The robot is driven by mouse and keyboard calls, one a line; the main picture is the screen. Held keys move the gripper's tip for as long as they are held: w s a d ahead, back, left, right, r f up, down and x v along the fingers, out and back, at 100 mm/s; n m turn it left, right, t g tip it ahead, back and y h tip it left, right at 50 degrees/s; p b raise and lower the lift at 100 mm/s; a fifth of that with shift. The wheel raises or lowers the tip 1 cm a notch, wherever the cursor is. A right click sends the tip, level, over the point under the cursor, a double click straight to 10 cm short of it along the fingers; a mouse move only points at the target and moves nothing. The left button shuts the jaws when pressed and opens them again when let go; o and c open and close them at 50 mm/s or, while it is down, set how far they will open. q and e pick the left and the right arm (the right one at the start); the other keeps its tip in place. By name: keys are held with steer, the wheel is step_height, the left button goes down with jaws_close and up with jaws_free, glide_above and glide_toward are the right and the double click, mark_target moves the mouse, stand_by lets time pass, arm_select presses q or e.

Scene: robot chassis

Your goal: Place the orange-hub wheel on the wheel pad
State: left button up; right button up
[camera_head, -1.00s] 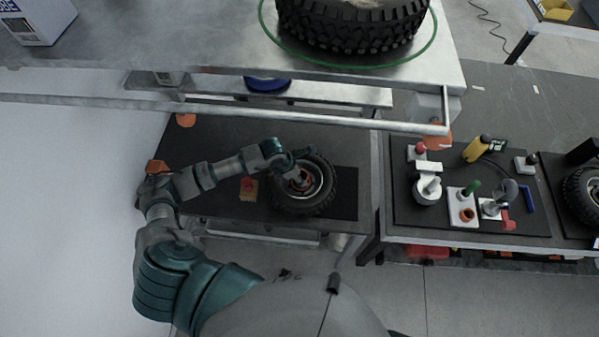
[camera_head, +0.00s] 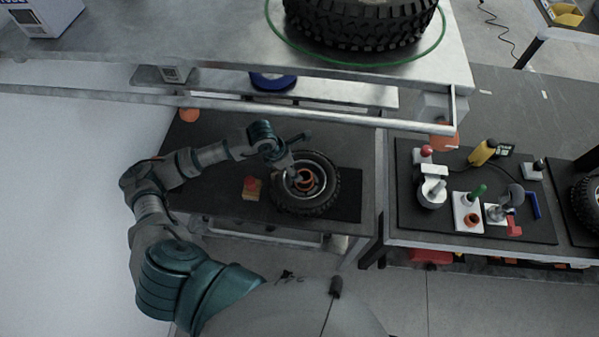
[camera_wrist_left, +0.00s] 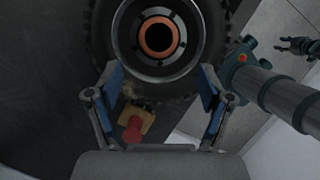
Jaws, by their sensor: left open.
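The orange-hub wheel (camera_head: 332,190) lies flat on its side, its black tyre partly over a dark rectangular pad (camera_head: 350,208) on the lower bench. Its orange hub faces up and also shows in the left wrist view (camera_wrist_left: 158,37). My left gripper (camera_head: 299,156) is open above the wheel's upper left side. In the left wrist view its two blue-padded fingers (camera_wrist_left: 160,92) are spread with nothing held between them. A jaw-like part (camera_wrist_left: 298,46) at the right of that view looks like my right gripper; its opening is unclear.
A block with a red button (camera_head: 251,188) lies left of the wheel. A raised bench with a metal rail (camera_head: 300,113) and a large tyre (camera_head: 362,22) stands beyond. The right bench holds several tools (camera_head: 470,205) and another wheel (camera_head: 590,197).

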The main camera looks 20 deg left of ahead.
arm_select(q)
steer(key=v, duration=0.2)
steer(key=shift+s+d+r, duration=0.1)
steer(key=shift+r, duration=0.3)
